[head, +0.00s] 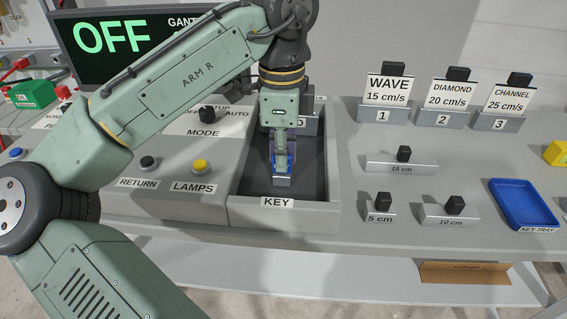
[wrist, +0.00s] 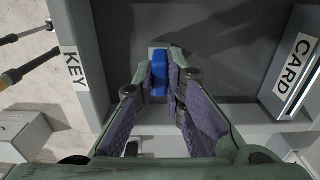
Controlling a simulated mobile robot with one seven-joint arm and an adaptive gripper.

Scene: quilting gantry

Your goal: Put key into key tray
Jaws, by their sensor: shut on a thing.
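The key (head: 282,169) shows as a small blue piece inside the dark recess of the box labelled KEY (head: 277,202). It also shows as a blue piece between the fingers in the wrist view (wrist: 158,82). My gripper (head: 281,157) points down into this recess and is shut on the key. A small grey block (head: 282,181) shows just below the blue piece; I cannot tell whether the key is still seated in it. The key tray (head: 526,202) is a shallow blue tray, empty, at the right of the bench, well apart from my gripper.
The recess has raised walls, and a CARD holder (wrist: 298,75) stands beside the fingers. Between the box and the tray stand black-knobbed blocks labelled 15 cm (head: 400,167), 5 cm (head: 379,213) and 10 cm (head: 449,215). WAVE, DIAMOND and CHANNEL holders stand behind.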

